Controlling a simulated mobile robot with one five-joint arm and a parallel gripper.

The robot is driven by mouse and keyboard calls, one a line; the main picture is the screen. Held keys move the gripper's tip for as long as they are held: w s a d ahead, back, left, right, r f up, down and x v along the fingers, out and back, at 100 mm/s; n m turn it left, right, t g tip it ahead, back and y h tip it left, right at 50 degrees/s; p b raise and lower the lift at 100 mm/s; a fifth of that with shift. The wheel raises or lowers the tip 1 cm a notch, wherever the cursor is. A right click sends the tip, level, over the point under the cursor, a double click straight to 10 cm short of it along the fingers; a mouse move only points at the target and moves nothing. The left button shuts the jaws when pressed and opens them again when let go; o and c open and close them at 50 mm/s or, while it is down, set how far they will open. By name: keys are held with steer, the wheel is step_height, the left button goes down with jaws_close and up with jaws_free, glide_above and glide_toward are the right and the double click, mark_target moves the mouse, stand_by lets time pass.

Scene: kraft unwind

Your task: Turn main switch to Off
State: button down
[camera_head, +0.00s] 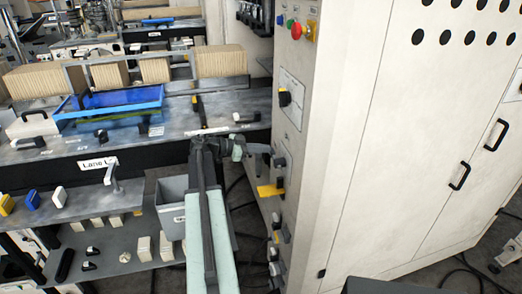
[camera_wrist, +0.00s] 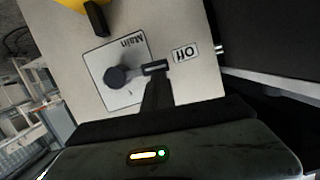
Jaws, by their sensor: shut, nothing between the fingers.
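In the wrist view the main switch (camera_wrist: 115,77) is a dark round knob on a pale square plate marked "Main", seen tilted and upside down. In the head view my gripper (camera_head: 263,149) reaches the side of the white cabinet, close to a dark knob (camera_head: 280,161) above a yellow handle.
The yellow handle (camera_head: 269,190) sits just below on the cabinet (camera_head: 345,130). Another dark rotary knob (camera_head: 284,97) and a red button (camera_head: 296,31) are higher up. A machine table with a blue tray (camera_head: 110,102) stands left.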

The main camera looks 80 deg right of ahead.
steer(key=shift+s+r, duration=0.1)
steer(key=shift+s, duration=0.25)
